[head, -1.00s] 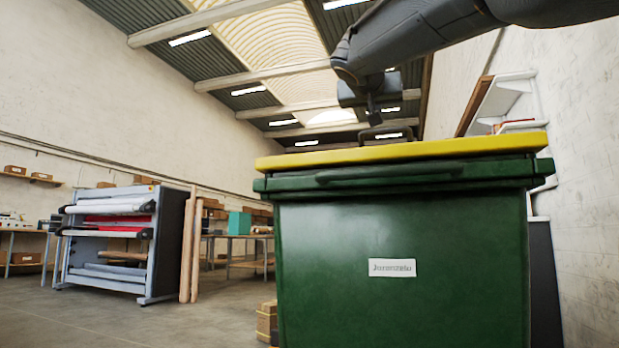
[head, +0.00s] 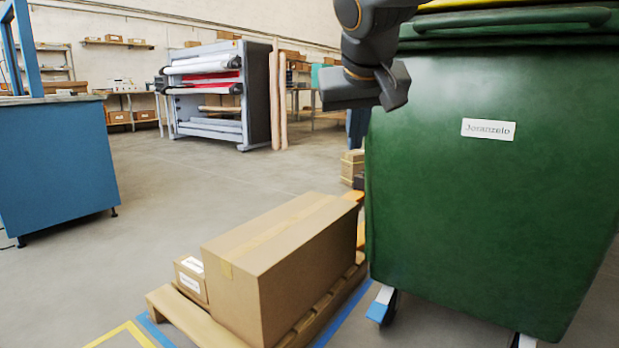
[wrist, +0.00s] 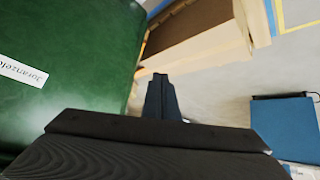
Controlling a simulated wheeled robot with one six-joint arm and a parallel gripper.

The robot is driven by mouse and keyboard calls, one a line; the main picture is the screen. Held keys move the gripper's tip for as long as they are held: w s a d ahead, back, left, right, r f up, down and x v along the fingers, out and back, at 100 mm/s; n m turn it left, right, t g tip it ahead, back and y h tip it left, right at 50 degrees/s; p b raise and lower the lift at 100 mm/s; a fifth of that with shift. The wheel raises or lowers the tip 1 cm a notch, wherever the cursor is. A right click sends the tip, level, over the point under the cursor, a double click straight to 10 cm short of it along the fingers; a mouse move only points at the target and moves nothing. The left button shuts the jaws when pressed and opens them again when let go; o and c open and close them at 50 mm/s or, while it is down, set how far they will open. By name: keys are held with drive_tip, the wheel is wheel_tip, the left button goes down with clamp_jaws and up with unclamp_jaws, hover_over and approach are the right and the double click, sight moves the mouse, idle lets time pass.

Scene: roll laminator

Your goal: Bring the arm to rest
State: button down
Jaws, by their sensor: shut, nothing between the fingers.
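My gripper (wrist: 160,80) is shut and empty; its dark fingers show together at the middle of the wrist view. In the head view my arm hangs down at the top, in front of the upper left side of the green bin (head: 480,180), and the fingertips are hard to make out. The bin also fills the left of the wrist view (wrist: 75,50), beside the fingers and apart from them as far as I can see. The bin has a white label (head: 488,129) and a yellow lid edge (head: 470,5).
A large cardboard box (head: 285,260) and a small box (head: 190,280) sit on a wooden pallet (head: 185,318) left of the bin. A blue cabinet (head: 60,165) stands at left. The roll laminator (head: 215,95) is at the back. Open floor lies between them.

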drive_tip(key=s+a+f+n+g+y+p, duration=0.1)
drive_tip(key=s+a+f+n+g+p, duration=0.15)
drive_tip(key=s+f, duration=0.6)
drive_tip(key=s+a+f+n+g+p, duration=0.1)
drive_tip(key=s+a+f+g, duration=0.4)
drive_tip(key=s, duration=0.7)
drive_tip(key=s+a+f+n+g+y+p, duration=0.1)
drive_tip(key=s+a+f+n, duration=0.1)
drive_tip(key=s+f, duration=0.75)
drive_tip(key=d+r+m+p, duration=0.2)
drive_tip(key=d+r+p, duration=0.4)
drive_tip(key=r+p, duration=0.4)
drive_tip(key=d+r+m+h+p, duration=0.1)
drive_tip(key=d+r+p, duration=0.6)
drive_tip(key=p, duration=0.8)
drive_tip(key=s+d+r+m+p, duration=0.1)
drive_tip(key=d+r+m+p, duration=0.2)
drive_tip(key=d+r+p, duration=0.4)
wheel_tip(320, 180, up, 6)
drive_tip(key=p, duration=0.5)
drive_tip(key=shift+d+r+m+h+p, duration=0.2)
drive_tip(key=shift+m+h+p, duration=0.1)
drive_tip(key=shift+m+p, duration=0.1)
